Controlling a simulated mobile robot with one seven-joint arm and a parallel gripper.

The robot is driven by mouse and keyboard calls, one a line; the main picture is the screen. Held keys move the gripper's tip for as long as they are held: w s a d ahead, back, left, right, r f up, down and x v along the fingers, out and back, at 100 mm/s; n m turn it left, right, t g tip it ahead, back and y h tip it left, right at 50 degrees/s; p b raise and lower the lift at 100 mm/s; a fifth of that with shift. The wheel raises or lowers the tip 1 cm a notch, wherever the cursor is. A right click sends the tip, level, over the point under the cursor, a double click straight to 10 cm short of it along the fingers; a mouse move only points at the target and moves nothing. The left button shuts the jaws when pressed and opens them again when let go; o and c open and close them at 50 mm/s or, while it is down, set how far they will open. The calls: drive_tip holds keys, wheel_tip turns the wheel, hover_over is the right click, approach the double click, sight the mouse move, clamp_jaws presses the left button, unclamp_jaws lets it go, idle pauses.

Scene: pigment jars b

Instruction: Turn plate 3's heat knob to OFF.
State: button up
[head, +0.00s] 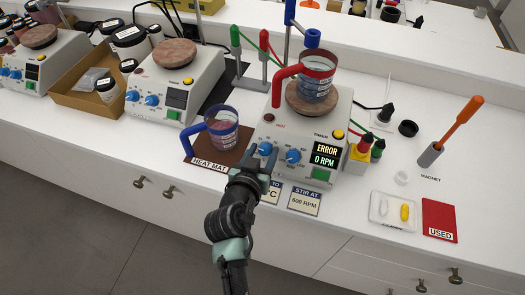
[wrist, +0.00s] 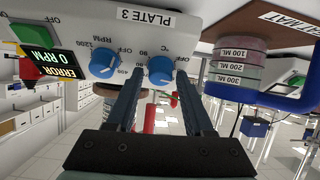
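Plate 3 (wrist: 140,18) is the white hotplate at centre right in the head view (head: 325,108), its display reading ERROR, 0 RPM. In the wrist view its front is upside down. The heat knob (wrist: 161,70), blue and marked °C, lies between my gripper's fingertips (wrist: 160,78); its pointer setting is too small to read. The fingers are apart, one on each side, with a slight gap showing. The blue RPM knob (wrist: 104,64) is beside it. In the head view my gripper (head: 263,162) reaches the left knob (head: 265,149) from the front and partly covers the panel.
A red-handled beaker (head: 318,78) stands on plate 3's top. A blue-handled beaker (head: 222,130) sits on the brown heat mat (head: 202,158), just left of my gripper. A STIR AT card (head: 305,200) lies in front.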

clamp_jaws()
drive_tip(key=shift+r+n+p, duration=0.1)
drive_tip(key=shift+n+p, duration=0.2)
drive_tip(key=shift+p, duration=0.05)
drive_tip(key=n+p, duration=0.1)
drive_tip(key=p, duration=0.1)
drive_tip(key=n+y+p, duration=0.1)
drive_tip(key=n, duration=0.1)
drive_tip(key=shift+r+p, duration=0.3)
drive_tip(key=shift+p, duration=0.05)
drive_tip(key=n+y+p, duration=0.1)
drive_tip(key=p, duration=0.1)
drive_tip(key=shift+n+p, duration=0.4)
drive_tip(key=n+y+p, duration=0.1)
drive_tip(key=n+p, duration=0.2)
drive_tip(key=p, duration=0.3)
drive_tip(key=shift+d, duration=0.15)
drive_tip(key=shift+f+n+y+p, duration=0.1)
drive_tip(key=shift+n+y+p, duration=0.3)
drive_tip(key=shift+p, duration=0.45)
drive_tip(key=shift+f+n+g+p, duration=0.2)
drive_tip(key=shift+n+g+p, duration=0.1)
drive_tip(key=shift+p, duration=0.1)
